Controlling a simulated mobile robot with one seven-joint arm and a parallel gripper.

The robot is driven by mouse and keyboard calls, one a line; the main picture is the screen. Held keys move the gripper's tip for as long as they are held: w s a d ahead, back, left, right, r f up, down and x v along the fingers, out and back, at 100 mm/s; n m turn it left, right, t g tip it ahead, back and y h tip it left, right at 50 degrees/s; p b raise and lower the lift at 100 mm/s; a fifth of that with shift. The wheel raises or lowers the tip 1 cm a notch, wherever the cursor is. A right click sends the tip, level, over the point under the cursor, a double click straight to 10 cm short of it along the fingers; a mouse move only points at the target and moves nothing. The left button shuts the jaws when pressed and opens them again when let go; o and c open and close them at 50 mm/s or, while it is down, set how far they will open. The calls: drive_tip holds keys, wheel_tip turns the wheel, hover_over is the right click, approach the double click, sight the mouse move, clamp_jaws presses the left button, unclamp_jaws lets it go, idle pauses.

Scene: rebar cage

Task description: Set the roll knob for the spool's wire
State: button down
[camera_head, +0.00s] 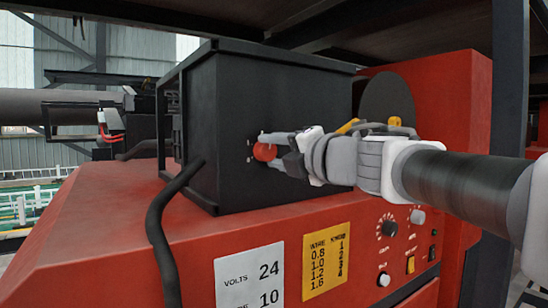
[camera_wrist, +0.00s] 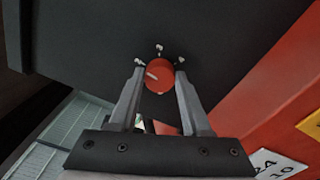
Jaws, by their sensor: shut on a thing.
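The red roll knob (camera_head: 264,152) sits on the side of the black box (camera_head: 285,105). My gripper (camera_head: 266,151) reaches it from the right, fingers level with it. In the wrist view, my gripper (camera_wrist: 160,78) has one finger on each side of the knob (camera_wrist: 161,83) and is shut on it. A white pointer line on the knob points up-left, roughly toward the left one of three small pale marks around it. The yellow plate (camera_head: 326,263) lists WIRE sizes 0.8, 1.0, 1.2, 1.6 beside a KNOB column too small to read surely. The spool's label is not in view.
The black box stands on a red machine (camera_head: 110,215). A white plate (camera_head: 250,281) reads VOLTS 24 and 10. A black cable (camera_head: 165,225) hangs at the box's left. Small dials and switches (camera_head: 389,228) sit below my arm. A dark shelf hangs overhead.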

drive_tip(key=shift+n, duration=0.7)
drive_tip(key=shift+c, duration=1.8)
unclamp_jaws()
drive_tip(key=b+v, duration=0.1)
drive_tip(key=v, duration=1.6)
drive_tip(key=shift+s, duration=0.2)
drive_tip(key=shift+d, duration=0.15)
